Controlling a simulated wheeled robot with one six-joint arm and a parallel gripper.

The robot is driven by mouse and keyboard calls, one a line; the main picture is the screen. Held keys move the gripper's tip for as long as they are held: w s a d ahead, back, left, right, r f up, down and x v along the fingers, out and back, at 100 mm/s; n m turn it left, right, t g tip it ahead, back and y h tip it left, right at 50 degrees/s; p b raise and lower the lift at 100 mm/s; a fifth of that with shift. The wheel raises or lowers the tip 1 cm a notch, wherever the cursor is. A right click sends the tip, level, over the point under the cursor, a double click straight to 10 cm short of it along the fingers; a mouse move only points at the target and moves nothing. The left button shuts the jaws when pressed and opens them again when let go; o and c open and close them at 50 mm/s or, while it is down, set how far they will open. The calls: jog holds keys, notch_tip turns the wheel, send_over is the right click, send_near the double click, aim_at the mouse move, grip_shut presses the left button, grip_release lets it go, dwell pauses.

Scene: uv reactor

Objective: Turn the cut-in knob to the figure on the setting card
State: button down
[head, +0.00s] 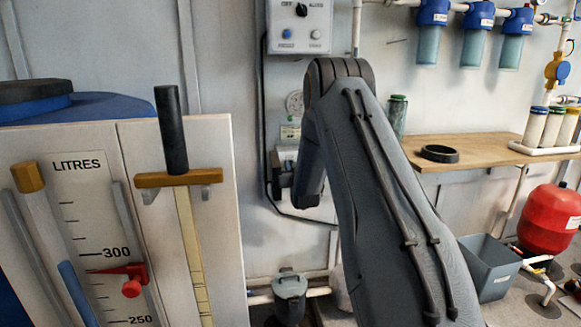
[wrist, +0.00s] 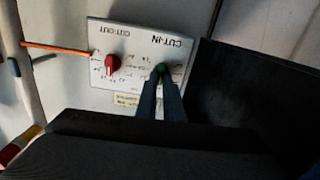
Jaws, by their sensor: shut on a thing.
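The switch panel (wrist: 140,45) is upside down in the wrist view, with CUT-IN and CUT-OUT lettering and dial markings too small to read. The green cut-in knob (wrist: 160,68) shows at the tips of my gripper (wrist: 160,75). The two dark fingers are shut on it, hiding most of the knob and its pointer. The red cut-out knob (wrist: 112,64) sits beside it, free. A small pale yellow label (wrist: 127,99) lies at the panel's edge; its text is unreadable. In the head view my arm hides the fingers and knob.
An orange rod or cable (wrist: 55,47) runs to the panel's side. In the head view a tank with a LITRES gauge (head: 84,215) stands at left. A wooden bench (head: 480,150), blue filters (head: 475,40), a grey bin (head: 488,268) and a red vessel (head: 550,220) are at right.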

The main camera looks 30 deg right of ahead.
jog(key=shift+a+f+n, duration=0.1)
jog(key=shift+n, duration=1.25)
jog(key=shift+a+n, duration=0.1)
jog(key=shift+n, duration=1.25)
jog(key=c, duration=1.9)
grip_release()
jog(key=shift+o, duration=0.2)
jog(key=v, duration=0.7)
jog(key=shift+s+p, duration=0.35)
jog(key=shift+p, duration=0.05)
jog(key=shift+a, duration=0.25)
